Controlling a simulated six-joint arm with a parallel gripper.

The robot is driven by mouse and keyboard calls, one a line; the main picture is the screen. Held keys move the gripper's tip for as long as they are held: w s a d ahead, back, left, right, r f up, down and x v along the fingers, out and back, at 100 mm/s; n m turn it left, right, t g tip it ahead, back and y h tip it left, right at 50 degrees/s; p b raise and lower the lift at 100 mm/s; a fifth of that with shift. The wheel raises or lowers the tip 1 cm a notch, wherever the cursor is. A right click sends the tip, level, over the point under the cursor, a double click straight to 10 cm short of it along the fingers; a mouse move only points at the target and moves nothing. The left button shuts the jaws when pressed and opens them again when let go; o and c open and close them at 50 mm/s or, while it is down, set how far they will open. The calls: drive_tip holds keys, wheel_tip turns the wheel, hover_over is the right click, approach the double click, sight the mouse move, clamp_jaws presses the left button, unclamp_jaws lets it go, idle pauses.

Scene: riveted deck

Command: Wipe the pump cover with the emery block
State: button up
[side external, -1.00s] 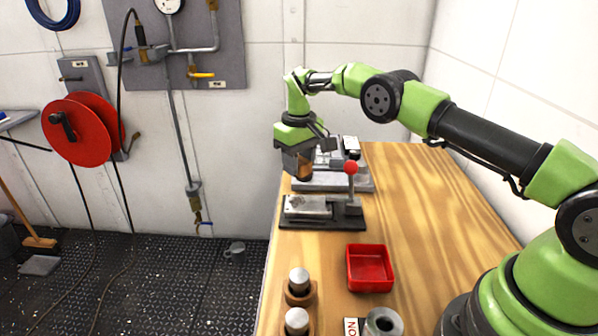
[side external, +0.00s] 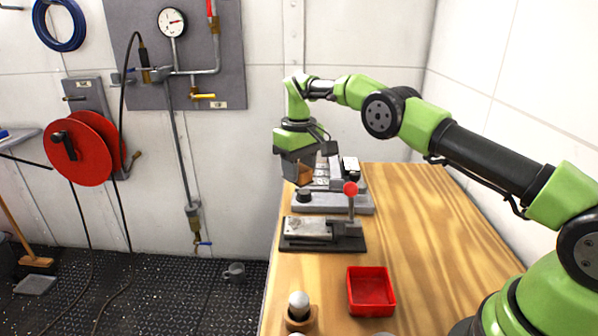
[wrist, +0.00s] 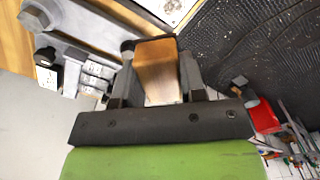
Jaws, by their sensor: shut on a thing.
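The emery block (side external: 303,175), a brown block, is held between the fingers of my gripper (side external: 304,165), above the far end of the bench. In the wrist view the block (wrist: 158,72) fills the space between the fingers of my gripper (wrist: 158,65). What looks like the pump cover (side external: 308,228) is a pale grey, marked plate on a dark base with a red-knobbed lever. It lies nearer the camera than my gripper, and the block is clear of it. Part of a pale plate, likely the same cover (wrist: 160,8), shows at the wrist view's top edge.
A grey base (side external: 335,204) with a dark knob and pale blocks stands beneath and behind my gripper. The red-knobbed lever (side external: 351,200) rises beside the cover. A red tray (side external: 371,290) and a wooden holder (side external: 299,318) stand nearer. The bench's right side is clear.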

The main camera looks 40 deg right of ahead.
sight(298, 219)
drive_tip(key=shift+f, duration=4.65)
drive_tip(key=shift+s+a+f, duration=0.15)
drive_tip(key=shift+s+a, duration=0.1)
drive_tip(key=shift+a, duration=0.1)
drive_tip(key=shift+s+a, duration=1.95)
drive_tip(key=shift+s, duration=0.1)
drive_tip(key=shift+w+d, duration=2.3)
drive_tip(key=shift+w, duration=0.05)
drive_tip(key=shift+r, duration=4.05)
